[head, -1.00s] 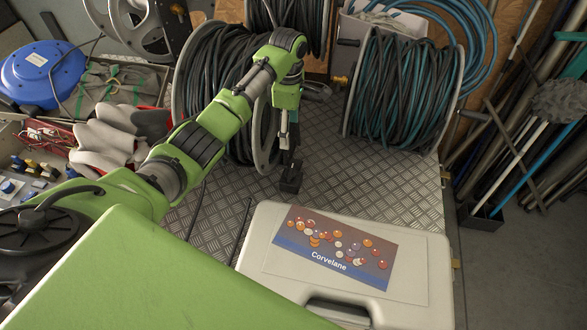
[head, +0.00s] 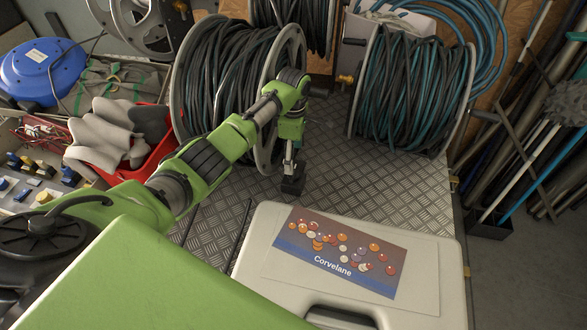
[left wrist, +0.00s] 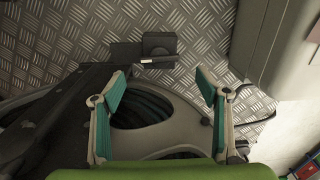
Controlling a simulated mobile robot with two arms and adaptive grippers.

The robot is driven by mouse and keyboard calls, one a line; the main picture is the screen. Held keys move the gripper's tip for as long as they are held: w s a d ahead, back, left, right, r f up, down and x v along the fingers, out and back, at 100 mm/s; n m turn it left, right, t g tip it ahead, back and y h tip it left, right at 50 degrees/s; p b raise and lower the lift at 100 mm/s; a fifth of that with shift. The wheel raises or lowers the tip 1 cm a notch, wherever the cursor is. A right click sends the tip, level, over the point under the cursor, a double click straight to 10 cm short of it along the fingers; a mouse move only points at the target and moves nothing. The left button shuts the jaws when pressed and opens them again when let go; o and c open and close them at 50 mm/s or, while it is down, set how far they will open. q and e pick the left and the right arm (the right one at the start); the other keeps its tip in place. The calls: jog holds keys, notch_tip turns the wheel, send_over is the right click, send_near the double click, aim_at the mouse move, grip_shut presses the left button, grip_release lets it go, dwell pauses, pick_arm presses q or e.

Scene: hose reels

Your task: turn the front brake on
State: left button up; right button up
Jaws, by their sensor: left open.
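A black block with a small pale metal lever, apparently the front brake (head: 293,182), sits on the tread-plate floor at the near foot of the black-hose reel (head: 222,75). In the left wrist view the block (left wrist: 159,45) lies beyond my fingertips, its lever lying roughly crosswise. My left gripper (head: 291,158) points down just above the block in the head view. Its teal-padded fingers (left wrist: 160,88) are spread open with nothing held, the reel's grey rim and hose behind them. I cannot tell whether a finger touches the block. My right gripper is not in view.
A pale Corvelane case (head: 400,300) stands close in front of the block. A teal-and-black hose reel (head: 412,95) stands to the right. Bare tread plate (head: 370,170) lies between. Gloves and a red bin (head: 150,160) are at left, long poles at right.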

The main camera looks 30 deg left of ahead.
aim_at(294, 175)
pick_arm(q)
notch_tip(294, 175, down, 7)
jog(key=shift+f+b, duration=0.15)
jog(key=shift+b, duration=0.15)
jog(key=c, duration=1.1)
